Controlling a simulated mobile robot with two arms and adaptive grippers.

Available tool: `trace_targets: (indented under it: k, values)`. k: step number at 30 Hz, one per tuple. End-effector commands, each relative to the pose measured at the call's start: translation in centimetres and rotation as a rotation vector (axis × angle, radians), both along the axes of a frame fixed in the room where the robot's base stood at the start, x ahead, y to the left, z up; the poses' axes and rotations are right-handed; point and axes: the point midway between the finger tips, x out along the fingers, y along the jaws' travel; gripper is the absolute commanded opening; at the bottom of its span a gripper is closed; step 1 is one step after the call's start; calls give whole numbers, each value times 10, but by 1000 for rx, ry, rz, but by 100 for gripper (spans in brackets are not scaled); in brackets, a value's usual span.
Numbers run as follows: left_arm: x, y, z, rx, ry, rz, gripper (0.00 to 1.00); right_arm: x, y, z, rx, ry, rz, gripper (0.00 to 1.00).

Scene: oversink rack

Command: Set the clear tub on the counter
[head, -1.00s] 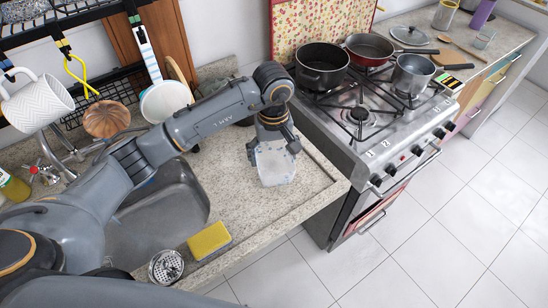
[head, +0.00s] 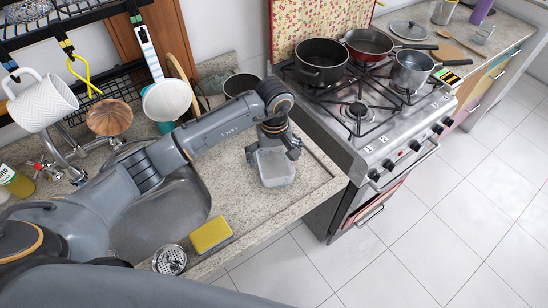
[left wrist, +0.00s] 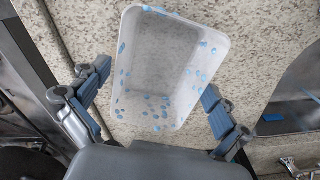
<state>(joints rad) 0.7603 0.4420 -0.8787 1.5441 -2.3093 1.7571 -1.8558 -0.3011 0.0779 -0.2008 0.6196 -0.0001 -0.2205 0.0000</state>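The clear tub (head: 275,168) stands on the counter (head: 235,200), between the sink and the stove. It is see-through, open at the top and flecked with blue, as the left wrist view also shows (left wrist: 165,75). My left gripper (head: 272,148) is right at the tub's back side. Its two fingers are spread wide in the left wrist view (left wrist: 152,100), one on each side of the tub. The left finger stands clear of the wall; the right one is close to the rim, and I cannot tell whether it touches. My right gripper is not in view.
A yellow sponge (head: 211,235) lies by the counter's front edge, next to a metal strainer (head: 169,260). The sink (head: 165,215) is left of the tub. A stove with pans (head: 365,100) stands to the right. Bare counter surrounds the tub.

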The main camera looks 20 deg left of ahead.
Motion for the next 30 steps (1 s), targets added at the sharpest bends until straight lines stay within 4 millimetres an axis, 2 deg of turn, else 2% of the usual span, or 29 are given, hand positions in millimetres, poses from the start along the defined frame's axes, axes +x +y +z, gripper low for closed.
trace_targets:
  k: [9,11,24,30]
  values:
    - [0,0,5,0,1,0,100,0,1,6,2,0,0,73]
    - [1,0,8,0,-2,-1,100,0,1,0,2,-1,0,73]
    - [1,0,95,1,-5,0,100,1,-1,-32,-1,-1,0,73]
    - [0,0,118,1,0,1,100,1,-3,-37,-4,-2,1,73]
